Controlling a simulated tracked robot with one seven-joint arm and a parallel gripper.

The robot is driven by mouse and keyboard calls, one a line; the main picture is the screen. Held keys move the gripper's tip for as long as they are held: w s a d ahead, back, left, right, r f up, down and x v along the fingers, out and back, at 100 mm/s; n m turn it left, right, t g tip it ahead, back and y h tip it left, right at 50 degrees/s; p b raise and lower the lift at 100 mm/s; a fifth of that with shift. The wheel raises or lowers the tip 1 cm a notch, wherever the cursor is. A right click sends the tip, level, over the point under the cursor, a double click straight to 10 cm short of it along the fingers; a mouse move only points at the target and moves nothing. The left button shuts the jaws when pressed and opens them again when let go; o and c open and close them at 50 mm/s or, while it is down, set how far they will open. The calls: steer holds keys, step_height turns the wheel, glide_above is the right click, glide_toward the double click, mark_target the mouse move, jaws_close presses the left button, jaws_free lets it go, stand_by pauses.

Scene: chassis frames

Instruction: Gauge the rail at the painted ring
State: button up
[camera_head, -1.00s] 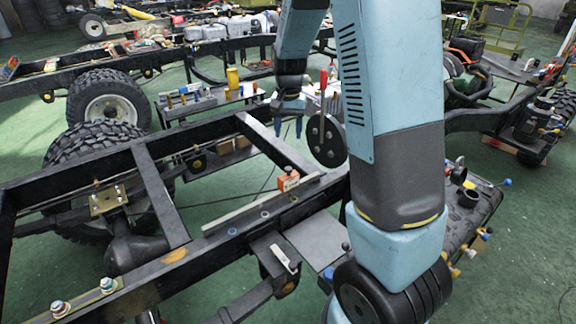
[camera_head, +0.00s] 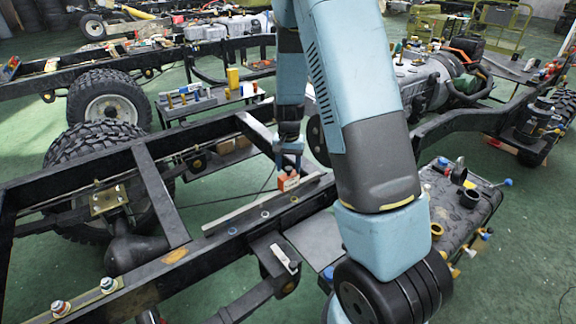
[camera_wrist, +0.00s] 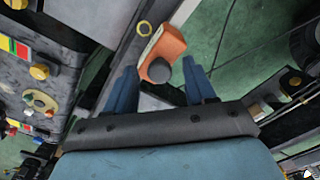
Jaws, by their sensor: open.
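An orange block with a dark round knob (camera_head: 287,183) sits on the dark chassis rail (camera_head: 215,246), at the end of a pale bar. In the wrist view the orange block (camera_wrist: 165,45) lies ahead of my gripper (camera_wrist: 160,82), and its knob (camera_wrist: 159,70) shows between the two blue fingers. My gripper (camera_head: 289,160) is open, just above the block; no contact is visible. Small rings mark the rail top, one pale ring (camera_head: 265,213) near the bar's middle. A yellowish ring (camera_wrist: 144,28) shows beside the block in the wrist view.
The pale bar (camera_head: 240,214) lies along the rail. A grey plate (camera_head: 315,240) is in front of it. A dark tank with coloured caps (camera_head: 465,205) stands right. A small bench (camera_head: 200,103) with tools stands behind. My arm hides part of the rail.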

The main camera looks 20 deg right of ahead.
steer(key=shift+f, duration=0.1)
steer(key=shift+c, duration=0.4)
jaws_close()
